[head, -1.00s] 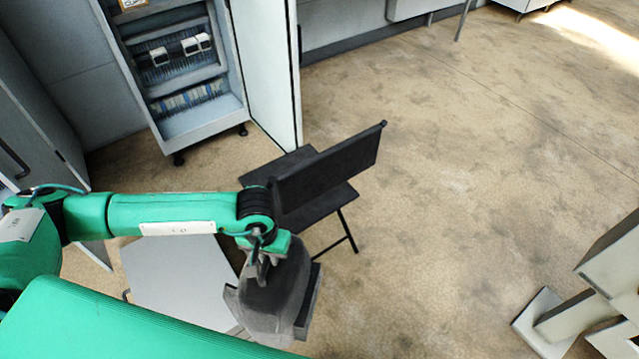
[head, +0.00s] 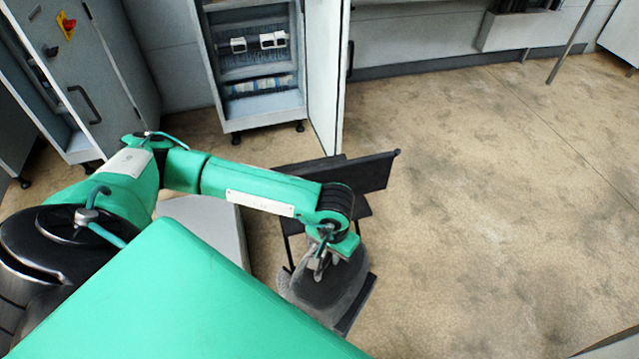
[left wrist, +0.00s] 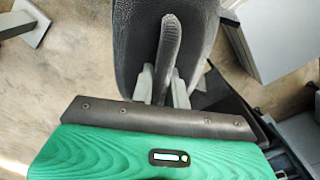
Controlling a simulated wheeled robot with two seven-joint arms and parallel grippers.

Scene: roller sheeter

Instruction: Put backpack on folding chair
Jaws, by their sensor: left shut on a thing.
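A dark grey backpack (head: 328,286) hangs from my left gripper (head: 322,262) in the head view. In the left wrist view the gripper (left wrist: 160,88) is shut on the loop handle of the backpack (left wrist: 133,40). The black folding chair (head: 365,175) stands open behind the gripper, its backrest toward the right. My left forearm covers part of its seat and legs. The backpack is in front of the chair in the picture; whether they touch I cannot tell. My right gripper is not in view.
A grey box-like surface (head: 210,228) stands left of the chair, partly behind my arm. An open electrical cabinet (head: 262,75) with its door (head: 325,70) stands behind the chair. The floor (head: 500,200) to the right is clear.

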